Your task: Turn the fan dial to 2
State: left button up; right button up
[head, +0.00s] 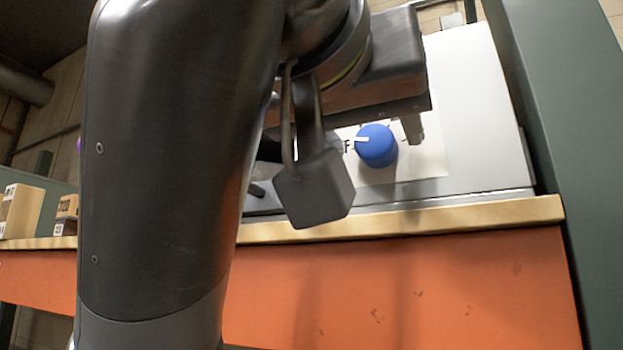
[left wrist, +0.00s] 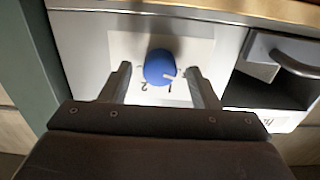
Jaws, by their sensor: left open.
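The fan dial is a round blue knob (head: 378,147) with a white pointer line, on a white plate on the appliance's front. In the head view the pointer aims left, toward a partly hidden label of which an "F" shows. In the left wrist view the dial (left wrist: 159,66) sits between the two fingers of my left gripper (left wrist: 159,69), with the marks 1 and 2 on the near side. The left gripper (head: 376,130) is open, one finger on each side of the dial, with gaps visible. Its far-left finger is hidden in the head view. My right gripper is not in view.
The light grey appliance (head: 478,110) stands on a wooden shelf (head: 450,216) with an orange front beam (head: 430,285). A green-grey post (head: 560,150) rises at right. Small boxes (head: 20,210) stand at far left. A dark recess with a handle (left wrist: 292,65) is beside the plate.

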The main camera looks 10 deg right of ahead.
pick_arm(q)
jog(key=shift+w+d, duration=0.1)
jog(key=shift+c, duration=0.4)
jog(key=c, duration=0.9)
jog(key=shift+f+m+b, duration=0.2)
jog(key=shift+m+b, duration=1.4)
jog(key=shift+b, duration=0.2)
jog(key=m+b, duration=0.2)
jog(key=m, duration=0.2)
jog(key=shift+m+b, duration=0.3)
jog(key=shift+b, duration=0.1)
jog(key=m+b, duration=0.2)
jog(key=m, duration=0.3)
jog(key=shift+r+m, duration=0.15)
jog(key=shift+m, duration=0.15)
jog(key=m, duration=0.3)
jog(key=shift+m+b, duration=0.35)
jog(key=shift+m, duration=1.25)
